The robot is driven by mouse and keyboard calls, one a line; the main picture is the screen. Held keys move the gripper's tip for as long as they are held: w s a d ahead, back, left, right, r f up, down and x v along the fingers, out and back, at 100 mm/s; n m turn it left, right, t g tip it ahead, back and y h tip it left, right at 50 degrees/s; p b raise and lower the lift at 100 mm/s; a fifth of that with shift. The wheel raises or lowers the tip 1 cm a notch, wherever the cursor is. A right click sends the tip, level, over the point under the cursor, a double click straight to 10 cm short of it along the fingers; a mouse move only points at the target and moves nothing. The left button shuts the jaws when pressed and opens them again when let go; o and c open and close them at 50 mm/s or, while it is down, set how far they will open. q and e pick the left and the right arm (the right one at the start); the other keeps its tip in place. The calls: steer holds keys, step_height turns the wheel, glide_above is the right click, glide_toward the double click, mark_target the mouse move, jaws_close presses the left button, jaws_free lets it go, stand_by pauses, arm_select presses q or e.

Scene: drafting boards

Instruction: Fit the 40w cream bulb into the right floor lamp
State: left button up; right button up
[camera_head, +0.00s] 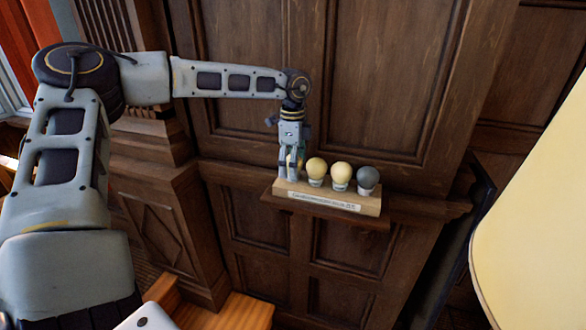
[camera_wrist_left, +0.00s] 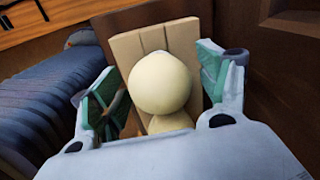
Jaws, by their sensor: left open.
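My left gripper (camera_head: 290,168) points down at the left end of a wooden bulb holder (camera_head: 372,206) on a small wall shelf. In the left wrist view the gripper (camera_wrist_left: 157,80) is open, its fingers on either side of a cream bulb (camera_wrist_left: 160,84); I cannot tell whether they touch it. In the head view that bulb is mostly hidden by the fingers. Two more cream or yellowish bulbs, one near the middle (camera_head: 316,167) and one beside it (camera_head: 341,173), stand upright to the right. The holder's label is too small to read, so wattages are unclear. My right gripper is not in view.
A grey bulb (camera_head: 367,178) stands at the holder's right end. The shelf (camera_head: 380,222) juts from dark wood panelling (camera_head: 395,80). A large cream surface (camera_head: 540,200), perhaps a lampshade, fills the right edge. A light wooden piece (camera_head: 240,312) stands low in front.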

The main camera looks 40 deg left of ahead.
arm_select(q)
steer(key=c, duration=0.9)
steer(key=shift+c, duration=0.2)
steer(key=shift+r, duration=0.1)
steer(key=shift+r, duration=0.7)
steer(key=shift+r+b, duration=0.75)
steer(key=shift+r, duration=3.45)
